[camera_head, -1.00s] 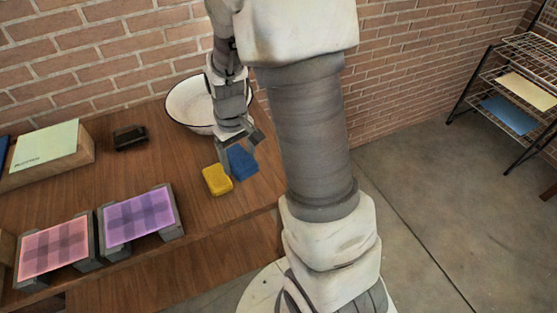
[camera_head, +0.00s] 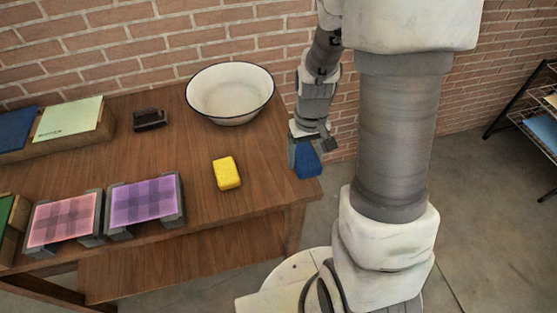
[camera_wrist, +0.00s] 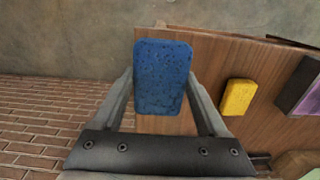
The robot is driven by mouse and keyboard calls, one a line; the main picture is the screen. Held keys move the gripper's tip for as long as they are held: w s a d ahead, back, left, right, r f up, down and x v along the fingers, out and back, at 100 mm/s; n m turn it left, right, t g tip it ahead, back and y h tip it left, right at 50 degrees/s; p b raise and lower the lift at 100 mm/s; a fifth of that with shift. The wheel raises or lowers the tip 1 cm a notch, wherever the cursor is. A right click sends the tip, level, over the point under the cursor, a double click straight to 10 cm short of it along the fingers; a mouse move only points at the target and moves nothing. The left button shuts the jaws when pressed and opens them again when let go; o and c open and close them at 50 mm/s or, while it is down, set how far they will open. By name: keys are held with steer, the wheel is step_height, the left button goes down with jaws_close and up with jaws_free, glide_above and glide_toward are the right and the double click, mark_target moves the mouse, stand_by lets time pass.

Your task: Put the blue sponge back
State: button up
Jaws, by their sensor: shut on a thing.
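The blue sponge (camera_head: 307,162) is between the fingers of my gripper (camera_head: 309,150), over the right end of the wooden table in the head view. In the wrist view the blue sponge (camera_wrist: 163,77) fills the space between the two fingers of my gripper (camera_wrist: 163,100), which is shut on it. Whether the sponge touches the tabletop I cannot tell. A yellow sponge (camera_head: 227,173) lies on the table to the left of my gripper; it also shows in the wrist view (camera_wrist: 238,97).
A white enamel bowl (camera_head: 230,95) stands at the back of the table (camera_head: 205,215). A dark block-like object (camera_head: 149,119) lies left of it. Two stands with a pink sheet (camera_head: 65,219) and a purple sheet (camera_head: 142,200) stand at the front left. A wire rack (camera_head: 540,115) is at the far right.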

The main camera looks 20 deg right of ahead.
steer(key=p, duration=0.1)
glide_above(274, 167)
step_height(274, 167, down, 6)
steer(key=shift+f, duration=0.1)
steer(key=shift+f+p, duration=0.35)
steer(key=shift+f, duration=1.65)
steer(key=shift+f, duration=0.1)
steer(key=o, duration=1.1)
